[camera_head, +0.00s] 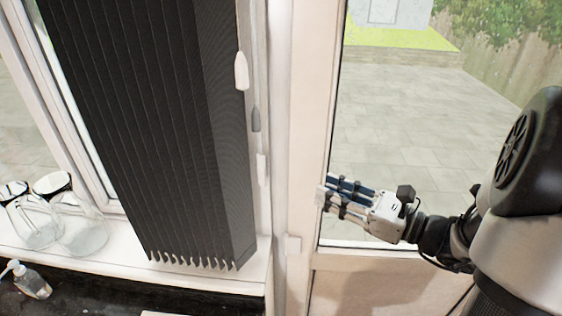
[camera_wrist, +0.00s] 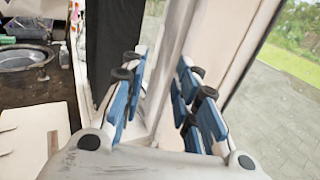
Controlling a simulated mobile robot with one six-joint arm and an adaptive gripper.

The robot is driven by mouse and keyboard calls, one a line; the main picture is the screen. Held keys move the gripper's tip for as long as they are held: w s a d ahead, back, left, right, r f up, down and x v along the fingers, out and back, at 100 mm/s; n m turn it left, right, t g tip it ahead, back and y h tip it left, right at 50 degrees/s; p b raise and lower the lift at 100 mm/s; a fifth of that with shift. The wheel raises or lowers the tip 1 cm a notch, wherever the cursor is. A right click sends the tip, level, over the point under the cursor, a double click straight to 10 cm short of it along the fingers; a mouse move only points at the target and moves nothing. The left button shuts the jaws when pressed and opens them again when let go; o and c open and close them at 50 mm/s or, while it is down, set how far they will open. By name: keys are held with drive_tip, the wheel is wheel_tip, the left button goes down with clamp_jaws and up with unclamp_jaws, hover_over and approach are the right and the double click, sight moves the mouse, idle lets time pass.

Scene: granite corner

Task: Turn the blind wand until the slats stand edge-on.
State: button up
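The dark vertical blind (camera_head: 150,120) hangs at the left in the head view, its slats bunched close side by side. Three small hanging ends show along its right edge: a white one (camera_head: 241,71), a grey one (camera_head: 255,120) and a lower white one (camera_head: 261,168). I cannot tell which of them is the wand. My gripper (camera_head: 322,194) is to their right and a little lower, in front of the glass door frame, pointing left. In the wrist view my gripper (camera_wrist: 163,72) has its blue-padded fingers apart with nothing between them. The dark blind (camera_wrist: 112,38) shows beyond them; no wand is clear there.
Glass jars (camera_head: 80,230) stand on the white sill (camera_head: 120,256) at the left. A soap bottle (camera_head: 30,282) is on the dark counter below. A white post (camera_head: 297,120) separates window and door. The wrist view shows a sink (camera_wrist: 25,58) and a pale board (camera_wrist: 30,140).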

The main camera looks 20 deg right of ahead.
sight(265, 164)
drive_tip(key=x, duration=1.6)
drive_tip(key=shift+w+a, duration=0.25)
drive_tip(key=shift+a, duration=0.05)
clamp_jaws()
